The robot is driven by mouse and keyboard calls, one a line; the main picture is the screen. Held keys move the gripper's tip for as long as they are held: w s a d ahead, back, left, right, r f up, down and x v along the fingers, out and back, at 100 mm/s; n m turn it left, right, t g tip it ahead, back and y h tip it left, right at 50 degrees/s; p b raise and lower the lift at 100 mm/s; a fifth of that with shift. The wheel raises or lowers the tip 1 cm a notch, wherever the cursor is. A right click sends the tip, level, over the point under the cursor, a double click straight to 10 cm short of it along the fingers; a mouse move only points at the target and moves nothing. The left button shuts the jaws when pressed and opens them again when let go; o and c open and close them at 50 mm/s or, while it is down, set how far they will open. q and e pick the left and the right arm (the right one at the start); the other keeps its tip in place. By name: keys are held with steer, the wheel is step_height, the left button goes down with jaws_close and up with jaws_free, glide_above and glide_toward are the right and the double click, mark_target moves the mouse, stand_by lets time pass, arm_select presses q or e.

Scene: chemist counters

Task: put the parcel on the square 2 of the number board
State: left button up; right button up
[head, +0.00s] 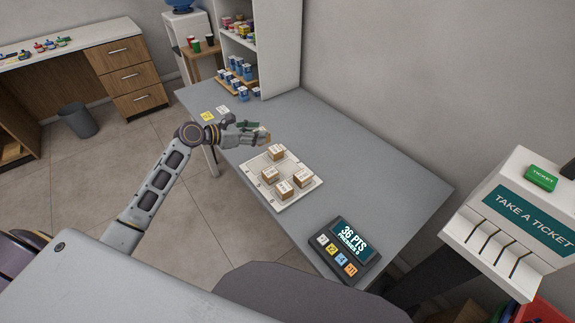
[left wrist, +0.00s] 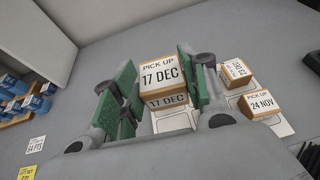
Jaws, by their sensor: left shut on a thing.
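My left gripper (head: 261,135) is shut on a small tan parcel with a white label. In the left wrist view this parcel (left wrist: 163,78) reads PICK UP 17 DEC and sits between the green finger pads (left wrist: 160,92). In the head view the gripper is at the far edge of the white number board (head: 259,166). The board's square 2 cannot be made out. My right gripper is not in view.
A keypad with a screen reading 36 PTS (head: 346,250) stands at the counter's near end. A shelf (head: 275,50) with small boxes is at the far end. Yellow and white cards (head: 208,116) lie at the left. The counter right of the board (head: 370,170) is clear.

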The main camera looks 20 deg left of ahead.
arm_select(q)
steer(key=w+d+f+p, duration=0.1)
steer(key=d+f+p, duration=0.2)
steer(key=d, duration=0.6)
steer(key=shift+w+d+f+n+y+p, duration=0.25)
steer(key=shift+w+d+n+y+p, duration=0.05)
steer(key=shift+w+y+p, duration=0.1)
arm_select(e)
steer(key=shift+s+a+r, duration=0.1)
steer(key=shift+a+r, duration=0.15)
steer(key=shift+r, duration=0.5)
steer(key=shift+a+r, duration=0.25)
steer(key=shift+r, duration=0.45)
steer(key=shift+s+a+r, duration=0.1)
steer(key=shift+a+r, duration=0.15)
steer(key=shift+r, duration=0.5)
arm_select(q)
steer(key=shift+f, duration=0.1)
step_height(320, 180, down, 5)
steer(key=shift+r+b, duration=0.1)
steer(key=shift+b, duration=0.4)
steer(key=shift+f, duration=0.6)
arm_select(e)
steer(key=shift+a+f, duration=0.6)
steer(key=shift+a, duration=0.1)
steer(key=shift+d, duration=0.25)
